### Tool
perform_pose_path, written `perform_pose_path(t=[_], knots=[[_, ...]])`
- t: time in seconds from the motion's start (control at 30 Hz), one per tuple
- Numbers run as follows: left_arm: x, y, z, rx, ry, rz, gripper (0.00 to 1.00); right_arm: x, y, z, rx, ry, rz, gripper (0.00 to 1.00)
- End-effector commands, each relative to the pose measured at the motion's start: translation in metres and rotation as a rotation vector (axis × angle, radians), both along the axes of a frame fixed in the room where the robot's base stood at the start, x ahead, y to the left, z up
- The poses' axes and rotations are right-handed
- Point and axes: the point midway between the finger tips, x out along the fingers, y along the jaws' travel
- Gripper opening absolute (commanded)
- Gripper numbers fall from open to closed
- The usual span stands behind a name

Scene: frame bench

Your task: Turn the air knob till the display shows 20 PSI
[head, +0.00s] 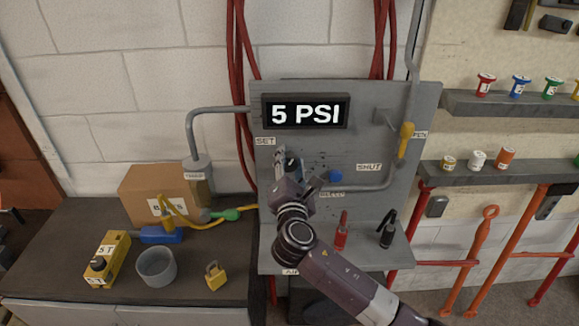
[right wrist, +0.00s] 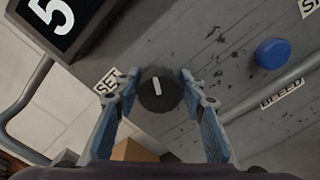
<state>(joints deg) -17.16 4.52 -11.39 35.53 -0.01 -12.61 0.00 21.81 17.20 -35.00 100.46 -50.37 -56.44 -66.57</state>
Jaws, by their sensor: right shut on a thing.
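The display (head: 306,112) on the grey panel reads 5 PSI; part of it shows in the right wrist view (right wrist: 55,20). The air knob (right wrist: 158,92) is a round dark knob with a white mark, beside the SET label (right wrist: 108,82). In the head view the knob (head: 292,162) is partly hidden by my gripper. My right gripper (right wrist: 159,84) has its blue fingers on either side of the knob and is shut on it. In the head view my right gripper (head: 288,165) reaches the panel from below. My left gripper is not in view.
A blue BLEED button (right wrist: 273,53) sits to the right of the knob. A yellow valve handle (head: 405,140) is at the panel's right, on a pipe. The panel's lower ledge holds a red bottle (head: 341,232) and a black tool (head: 387,230). A dark bench (head: 190,285) with a box stands left.

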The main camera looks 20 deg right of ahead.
Motion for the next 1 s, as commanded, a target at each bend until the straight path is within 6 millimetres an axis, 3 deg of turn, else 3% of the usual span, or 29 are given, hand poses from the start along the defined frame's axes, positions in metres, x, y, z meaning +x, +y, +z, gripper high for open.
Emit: perform_pose_path(t=[0.5, 1.0], knots=[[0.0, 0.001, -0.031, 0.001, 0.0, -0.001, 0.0, -0.001, -0.001, -0.005, 0.391, -0.111, -0.001, 0.13], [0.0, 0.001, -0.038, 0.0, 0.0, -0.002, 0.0, -0.001, -0.001, -0.005, 0.506, -0.142, -0.001, 0.13]])
